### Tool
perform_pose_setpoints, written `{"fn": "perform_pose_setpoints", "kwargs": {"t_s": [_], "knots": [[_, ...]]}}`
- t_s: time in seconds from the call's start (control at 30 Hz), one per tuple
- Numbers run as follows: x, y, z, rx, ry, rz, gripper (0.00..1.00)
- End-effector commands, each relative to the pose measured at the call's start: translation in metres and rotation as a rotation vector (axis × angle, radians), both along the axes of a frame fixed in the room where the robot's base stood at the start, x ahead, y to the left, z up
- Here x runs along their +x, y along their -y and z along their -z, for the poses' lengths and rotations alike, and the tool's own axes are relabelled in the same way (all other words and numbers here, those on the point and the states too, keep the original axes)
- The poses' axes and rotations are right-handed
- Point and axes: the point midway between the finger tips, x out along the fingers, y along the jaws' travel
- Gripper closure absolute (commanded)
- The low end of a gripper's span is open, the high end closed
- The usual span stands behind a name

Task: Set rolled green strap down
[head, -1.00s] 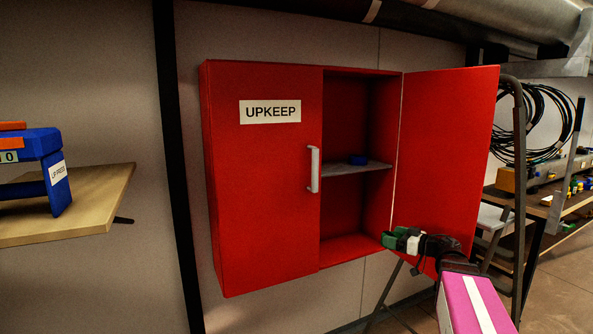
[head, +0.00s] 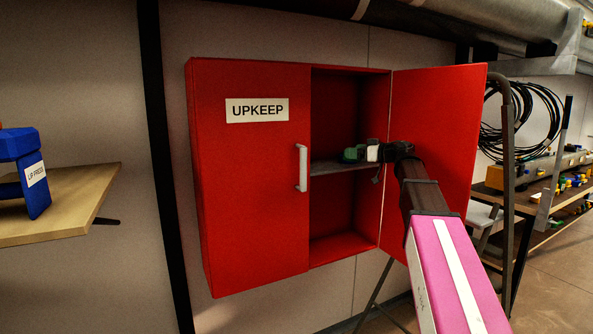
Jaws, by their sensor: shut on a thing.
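The rolled green strap (head: 350,154) is a small dark green roll at the tip of my gripper (head: 364,153). My gripper is shut on it. The strap is in the open right half of the red wall cabinet (head: 250,190), at about the height of the grey middle shelf (head: 325,168). I cannot tell whether the strap touches the shelf. The small blue thing seen on this shelf earlier is hidden behind my gripper and the strap.
The cabinet's right door (head: 440,130) stands open, close to my arm. The left door, labelled UPKEEP (head: 257,110), is shut. A wooden shelf (head: 75,205) with a blue device (head: 30,170) is at left. A ladder-like metal frame (head: 508,150) stands at right.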

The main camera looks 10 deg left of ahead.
Motion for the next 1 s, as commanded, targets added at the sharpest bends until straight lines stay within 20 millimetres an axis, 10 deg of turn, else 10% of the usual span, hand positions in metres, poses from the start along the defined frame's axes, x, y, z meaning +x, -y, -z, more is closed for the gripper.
{"fn": "perform_pose_setpoints", "kwargs": {"t_s": [0.3, 1.0], "knots": [[0.008, -0.017, -0.035, 0.004, 0.002, -0.006, 0.38], [0.054, -0.102, 0.016, 0.004, 0.002, -0.006, 0.38]]}}
